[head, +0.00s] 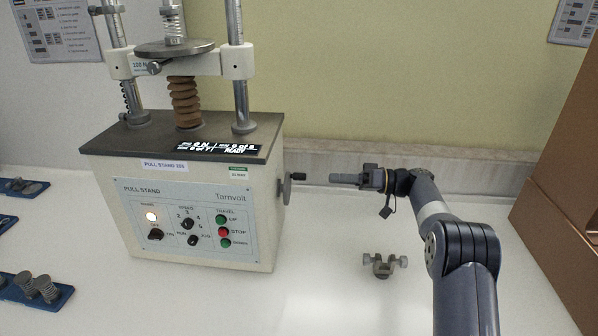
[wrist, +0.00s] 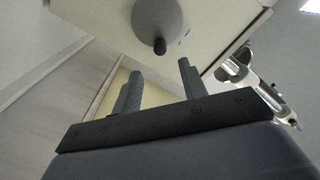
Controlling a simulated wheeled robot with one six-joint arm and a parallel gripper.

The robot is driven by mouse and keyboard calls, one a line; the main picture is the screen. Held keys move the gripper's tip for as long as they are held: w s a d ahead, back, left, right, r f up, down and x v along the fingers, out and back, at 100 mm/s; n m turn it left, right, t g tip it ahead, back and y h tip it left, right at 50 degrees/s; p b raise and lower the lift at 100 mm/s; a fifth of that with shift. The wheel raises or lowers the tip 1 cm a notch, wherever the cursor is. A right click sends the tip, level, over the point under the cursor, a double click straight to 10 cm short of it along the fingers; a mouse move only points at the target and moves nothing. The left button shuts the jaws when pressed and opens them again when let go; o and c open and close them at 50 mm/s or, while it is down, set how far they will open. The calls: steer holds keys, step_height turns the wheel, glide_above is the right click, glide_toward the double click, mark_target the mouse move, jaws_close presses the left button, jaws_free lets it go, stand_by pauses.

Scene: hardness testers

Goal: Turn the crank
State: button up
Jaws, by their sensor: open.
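The crank (head: 286,188) is a grey disc on the right side of the pull stand (head: 190,190), with a small dark knob (head: 299,176) sticking out to the right. In the wrist view the crank disc (wrist: 157,18) is at the top, and its knob (wrist: 160,46) shows just beyond the fingertips, between them. My gripper (head: 333,179) is to the right of the knob, pointing left at it, with a short gap. In the wrist view my gripper (wrist: 160,72) has its two fingers apart with nothing between them.
A small grey clamp-like fitting (head: 381,265) lies on the white bench below my gripper. A brown box (head: 565,180) stands at the far right. Blue trays (head: 58,296) with metal parts lie at the left. The bench between stand and box is otherwise mostly clear.

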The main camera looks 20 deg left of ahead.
mark_target(303, 177)
steer(key=p+x, duration=0.1)
steer(key=x, duration=0.8)
steer(key=shift+s+a+p, duration=0.15)
steer(key=shift+a+p, duration=0.15)
steer(key=shift+a, duration=0.05)
jaws_close()
